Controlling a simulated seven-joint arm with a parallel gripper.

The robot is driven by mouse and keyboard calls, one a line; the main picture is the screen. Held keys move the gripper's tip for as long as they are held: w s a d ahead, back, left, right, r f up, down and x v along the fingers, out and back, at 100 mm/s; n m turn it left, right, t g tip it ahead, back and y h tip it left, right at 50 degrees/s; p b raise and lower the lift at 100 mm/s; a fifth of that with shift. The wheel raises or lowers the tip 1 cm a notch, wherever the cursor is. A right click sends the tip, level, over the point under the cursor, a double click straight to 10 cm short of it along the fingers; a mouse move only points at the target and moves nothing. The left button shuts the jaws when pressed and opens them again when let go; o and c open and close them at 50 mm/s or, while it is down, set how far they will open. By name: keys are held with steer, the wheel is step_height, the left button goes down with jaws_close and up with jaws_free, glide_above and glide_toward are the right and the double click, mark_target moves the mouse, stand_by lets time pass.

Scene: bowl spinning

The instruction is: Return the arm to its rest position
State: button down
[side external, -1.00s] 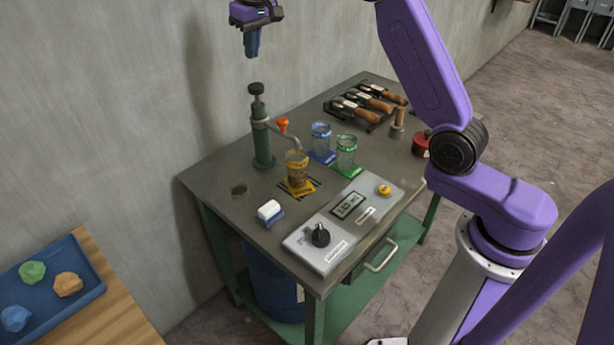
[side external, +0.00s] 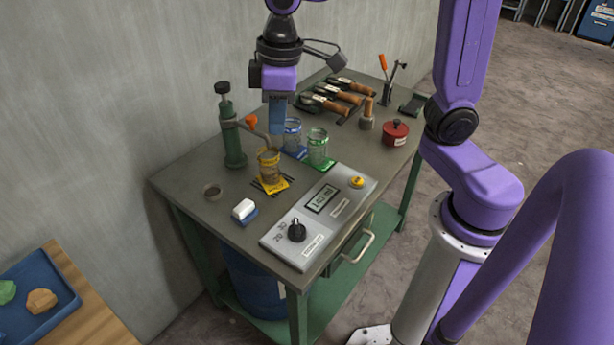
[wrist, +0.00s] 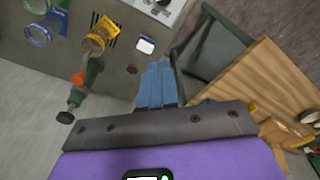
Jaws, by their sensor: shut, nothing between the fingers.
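My gripper (side external: 277,112) is in the air above the metal workbench (side external: 195,180) in the side view, pointing down, with blue fingers closed together and nothing between them. In the wrist view my gripper (wrist: 156,70) shows its fingers side by side.
A green post with a spout (side external: 231,140) stands at the bench's left. A control box (side external: 320,215) with knob and display lies at the front. Wood-handled tools (side external: 340,95) and a red pot (side external: 395,132) are at the back and right. A blue tray (side external: 50,305) sits at lower left.

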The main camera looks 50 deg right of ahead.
steer(key=s+d+f+n, duration=0.2)
steer(key=s+d, duration=0.1)
steer(key=s, duration=0.6)
steer(key=s+d+f+n, duration=0.2)
steer(key=s+d+f, duration=0.1)
steer(key=s, duration=0.6)
steer(key=shift+s+d+f+n+g, duration=0.25)
steer(key=shift+d+f+n+g, duration=0.1)
steer(key=shift+d, duration=0.4)
